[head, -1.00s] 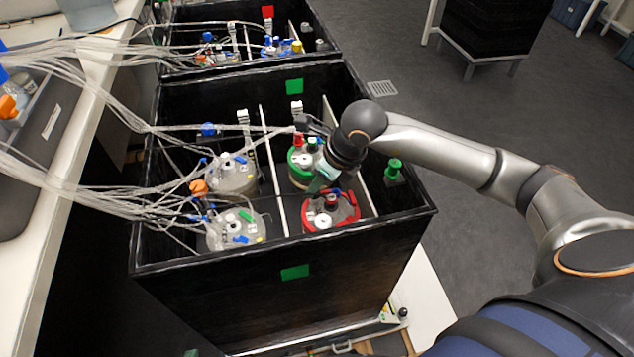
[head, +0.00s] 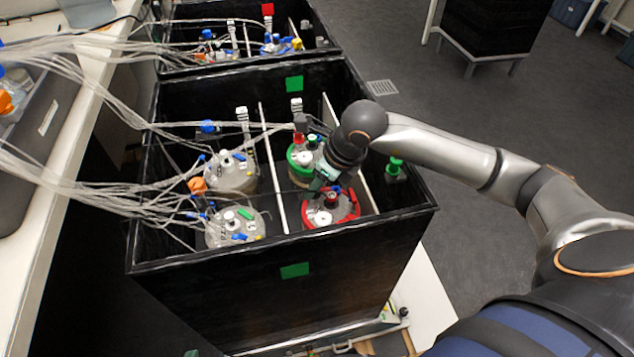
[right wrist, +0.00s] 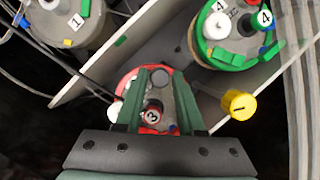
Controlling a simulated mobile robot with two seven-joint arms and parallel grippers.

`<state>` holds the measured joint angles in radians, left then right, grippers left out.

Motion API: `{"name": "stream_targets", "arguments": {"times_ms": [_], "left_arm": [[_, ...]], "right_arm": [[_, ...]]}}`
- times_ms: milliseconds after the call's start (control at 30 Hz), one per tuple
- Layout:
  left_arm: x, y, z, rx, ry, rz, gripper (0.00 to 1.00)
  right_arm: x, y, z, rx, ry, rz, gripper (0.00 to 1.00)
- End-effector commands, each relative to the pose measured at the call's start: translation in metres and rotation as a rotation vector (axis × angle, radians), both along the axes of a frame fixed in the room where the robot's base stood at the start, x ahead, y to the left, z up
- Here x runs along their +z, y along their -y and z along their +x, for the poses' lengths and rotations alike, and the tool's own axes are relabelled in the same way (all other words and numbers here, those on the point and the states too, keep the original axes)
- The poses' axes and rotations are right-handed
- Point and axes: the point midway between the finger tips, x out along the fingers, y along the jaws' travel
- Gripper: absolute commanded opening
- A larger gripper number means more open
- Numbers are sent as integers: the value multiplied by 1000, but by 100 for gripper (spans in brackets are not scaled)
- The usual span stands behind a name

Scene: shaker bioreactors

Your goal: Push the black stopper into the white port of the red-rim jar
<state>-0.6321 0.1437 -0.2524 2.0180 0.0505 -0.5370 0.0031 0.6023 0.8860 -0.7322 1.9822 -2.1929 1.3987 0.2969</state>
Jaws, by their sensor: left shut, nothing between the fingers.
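The red-rim jar (head: 330,208) stands in the near right part of the black box, under my right gripper (head: 322,180). A white round port (head: 322,218) is on its lid, with a dark and red fitting (head: 332,195) behind it. In the right wrist view, the two green fingers of my right gripper (right wrist: 157,72) point over the red rim (right wrist: 124,82). A black and red cap marked 3 (right wrist: 152,112) shows between the fingers. I cannot make out the black stopper, nor whether the fingertips hold anything. My left gripper is out of view.
A green-rim jar (head: 302,158) stands behind the red-rim jar. Two clear-lidded jars (head: 232,172) with many tubes stand to the left, past a white divider (head: 273,165). A green-capped item (head: 394,168) is at the right. The box walls (head: 290,255) surround the jars.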

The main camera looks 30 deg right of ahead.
Motion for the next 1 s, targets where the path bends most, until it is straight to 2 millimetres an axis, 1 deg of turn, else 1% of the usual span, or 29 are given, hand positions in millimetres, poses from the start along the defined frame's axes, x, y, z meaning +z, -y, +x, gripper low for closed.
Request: {"name": "stream_targets", "arguments": {"times_ms": [33, 167, 200, 567, 600, 700, 1000], "left_arm": [[0, 0, 0, 0, 0, 0, 0], [0, 0, -1, 0, -1, 0, 0], [0, 0, -1, 0, -1, 0, 0], [2, -1, -1, 0, -1, 3, 0], [9, -3, -2, 3, 4, 4, 0], [14, -3, -1, 3, 10, 2, 0], [15, -3, -3, 3, -2, 5, 0]], "right_arm": [[0, 0, 0, 0, 0, 0, 44], [0, 0, 0, 0, 0, 0, 59], [0, 0, 0, 0, 0, 0, 60], [0, 0, 0, 0, 0, 0, 60], [7, 1, -1, 1, 3, 0, 60], [26, 5, -8, 1, 3, -2, 60], [87, 18, -30, -1, 5, -2, 60]]}}
